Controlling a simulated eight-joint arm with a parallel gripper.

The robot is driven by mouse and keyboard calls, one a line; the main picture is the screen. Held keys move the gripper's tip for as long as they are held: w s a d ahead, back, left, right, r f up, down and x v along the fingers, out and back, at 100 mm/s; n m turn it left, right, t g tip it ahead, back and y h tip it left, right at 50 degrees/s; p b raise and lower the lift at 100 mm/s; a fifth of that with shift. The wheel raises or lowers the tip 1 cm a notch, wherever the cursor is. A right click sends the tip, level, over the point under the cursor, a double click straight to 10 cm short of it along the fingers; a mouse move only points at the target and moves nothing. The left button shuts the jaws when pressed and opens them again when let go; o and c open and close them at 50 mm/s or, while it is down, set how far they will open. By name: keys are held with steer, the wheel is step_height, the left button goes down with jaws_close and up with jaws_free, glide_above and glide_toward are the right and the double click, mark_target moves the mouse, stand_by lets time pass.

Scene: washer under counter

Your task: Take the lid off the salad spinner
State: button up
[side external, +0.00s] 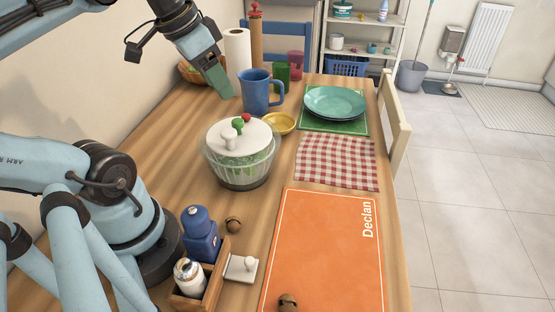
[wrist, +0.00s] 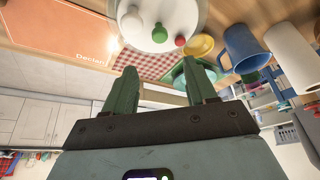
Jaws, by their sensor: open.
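The salad spinner (side external: 243,172) stands on the wooden table, a clear ribbed bowl with green contents. Its white lid (side external: 254,138) sits on top and carries a white knob, a green knob (side external: 238,122) and a red knob (side external: 246,118). In the wrist view the lid (wrist: 187,12) shows at the top, cut off by the frame, with the knobs in a row. My gripper (side external: 220,88) is above the table, behind and a little left of the spinner, apart from the lid. In the wrist view its two green fingers (wrist: 161,66) are spread with nothing between them.
A blue mug (side external: 256,92) and a yellow bowl (side external: 280,123) stand close behind the spinner. A paper towel roll (side external: 237,52) and pepper mill (side external: 256,38) stand farther back. A wooden caddy (side external: 214,276) with bottles is in front. The orange mat (side external: 325,250) is mostly clear.

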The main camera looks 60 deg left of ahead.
mark_target(237, 120)
steer(key=shift+s+x, duration=0.2)
steer(key=shift+x, duration=2.55)
steer(key=shift+s+x, duration=0.15)
steer(key=shift+x, duration=2.65)
steer(key=shift+a+f, duration=0.15)
jaws_close()
